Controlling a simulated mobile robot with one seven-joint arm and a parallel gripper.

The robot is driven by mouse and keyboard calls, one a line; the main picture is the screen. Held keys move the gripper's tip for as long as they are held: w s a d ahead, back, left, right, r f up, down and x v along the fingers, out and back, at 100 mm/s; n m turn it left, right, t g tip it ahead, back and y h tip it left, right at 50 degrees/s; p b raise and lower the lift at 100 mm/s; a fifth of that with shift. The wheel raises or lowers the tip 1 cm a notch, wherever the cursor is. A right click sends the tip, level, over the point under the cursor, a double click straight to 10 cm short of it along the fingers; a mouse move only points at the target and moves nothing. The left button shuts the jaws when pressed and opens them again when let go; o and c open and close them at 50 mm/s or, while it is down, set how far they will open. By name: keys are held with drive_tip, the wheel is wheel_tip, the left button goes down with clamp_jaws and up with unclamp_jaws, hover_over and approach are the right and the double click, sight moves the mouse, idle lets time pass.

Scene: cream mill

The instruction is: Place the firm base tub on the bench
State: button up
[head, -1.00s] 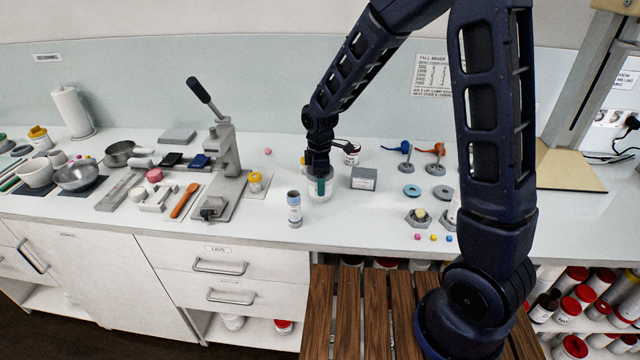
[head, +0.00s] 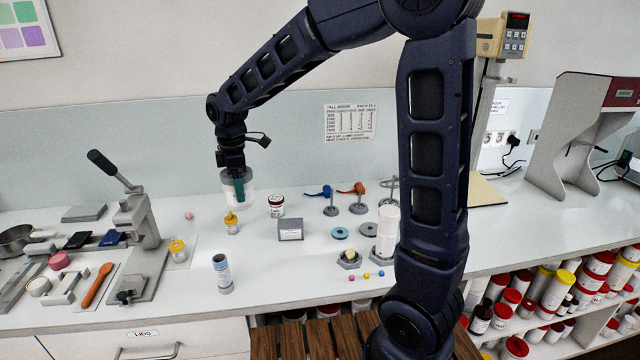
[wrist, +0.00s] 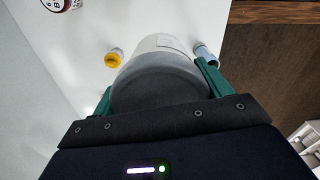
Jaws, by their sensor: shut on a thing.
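My gripper (head: 238,188) is shut on a whitish tub (head: 229,191), with green fingers on its sides. The tub looks upright and is held above the back part of the white bench (head: 265,270). In the wrist view the tub (wrist: 165,75) fills the space between the two green fingers, and the bench lies below it. A label shows on its far side, too small to read, so I cannot confirm that it is the firm base tub.
A lever press (head: 140,235) stands left. Bench around the tube is clear.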

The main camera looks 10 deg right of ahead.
drive_tip(key=w+d+r+m, duration=0.1)
drive_tip(key=w+d+m, duration=1.1)
drive_tip(key=w+d, duration=0.8)
drive_tip(key=w+d+m, duration=0.4)
drive_tip(key=w+d, duration=0.1)
drive_tip(key=d, duration=0.7)
drive_tip(key=w+d+m, duration=0.3)
drive_tip(key=w+d, duration=0.1)
drive_tip(key=d, duration=0.8)
drive_tip(key=s+d+f, duration=0.2)
drive_tip(key=s+d, duration=0.2)
drive_tip(key=d, duration=0.7)
drive_tip(key=s+d+f, duration=0.1)
drive_tip(key=s+d, duration=0.3)
drive_tip(key=d, duration=0.7)
drive_tip(key=s+d+f, duration=0.2)
drive_tip(key=s+d, duration=0.2)
drive_tip(key=d, duration=0.8)
drive_tip(key=s+d+r+m, duration=0.1)
drive_tip(key=s+d, duration=0.7)
drive_tip(key=d, duration=0.4)
drive_tip(key=s+d+r+m, duration=0.1)
drive_tip(key=s+d+r, duration=0.1)
drive_tip(key=s+d, duration=0.85)
drive_tip(key=s+d+r+m, duration=0.1)
drive_tip(key=s+d, duration=0.6)
drive_tip(key=d, duration=0.7)
drive_tip(key=f, duration=1.9)
drive_tip(key=shift+w+f, duration=0.2)
drive_tip(key=shift+f, duration=0.1)
